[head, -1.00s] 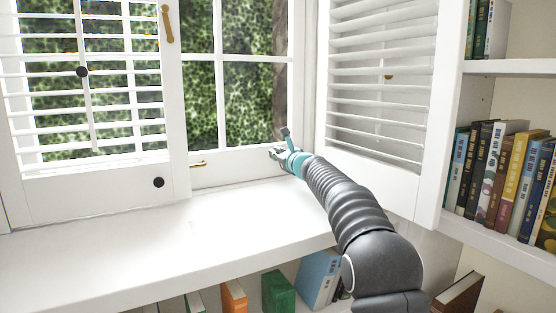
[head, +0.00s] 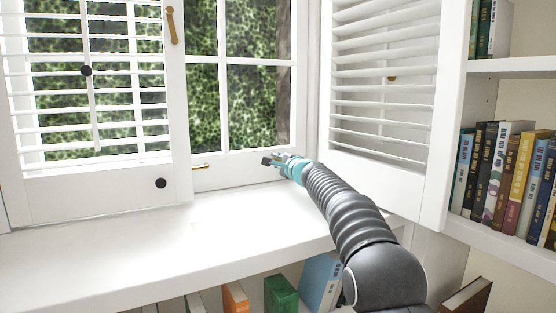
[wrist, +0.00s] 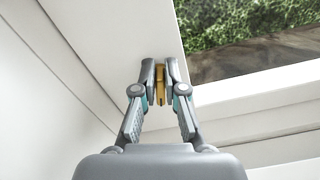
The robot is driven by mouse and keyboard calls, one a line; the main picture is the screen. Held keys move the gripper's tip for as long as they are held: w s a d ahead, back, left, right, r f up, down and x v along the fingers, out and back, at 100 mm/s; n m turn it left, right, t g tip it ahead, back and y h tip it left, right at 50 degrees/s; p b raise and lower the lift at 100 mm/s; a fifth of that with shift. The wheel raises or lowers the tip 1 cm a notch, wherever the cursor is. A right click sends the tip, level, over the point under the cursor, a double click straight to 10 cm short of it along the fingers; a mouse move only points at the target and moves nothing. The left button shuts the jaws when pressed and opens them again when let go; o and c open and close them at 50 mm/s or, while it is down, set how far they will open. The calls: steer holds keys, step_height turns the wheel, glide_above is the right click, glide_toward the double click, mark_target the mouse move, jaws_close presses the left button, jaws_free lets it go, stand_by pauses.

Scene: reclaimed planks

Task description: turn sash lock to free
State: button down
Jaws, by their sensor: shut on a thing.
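A brass piece that looks like the sash lock (wrist: 160,85) shows in the wrist view, upright between my fingertips, against the white window frame. My gripper (wrist: 160,78) is shut on it, with one fingertip on each side. In the head view my gripper (head: 273,160) is at the lower right corner of the window, close to the bottom rail. The held brass piece cannot be made out there, so its angle to the frame is unclear in that view.
A long brass handle (head: 172,25) and a small brass catch (head: 200,167) are on the window frame. A louvred shutter (head: 378,110) stands close to the right of my arm. The white sill (head: 150,240) is clear. Books (head: 500,180) fill shelves at right.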

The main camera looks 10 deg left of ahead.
steer(key=shift+f+n, duration=0.2)
steer(key=shift+n, duration=1.3)
steer(key=c, duration=1.2)
jaws_free()
steer(key=shift+f, duration=0.1)
steer(key=shift+c, duration=0.2)
steer(key=v, duration=1.1)
steer(key=shift+s+d, duration=0.25)
steer(key=shift+s, duration=0.1)
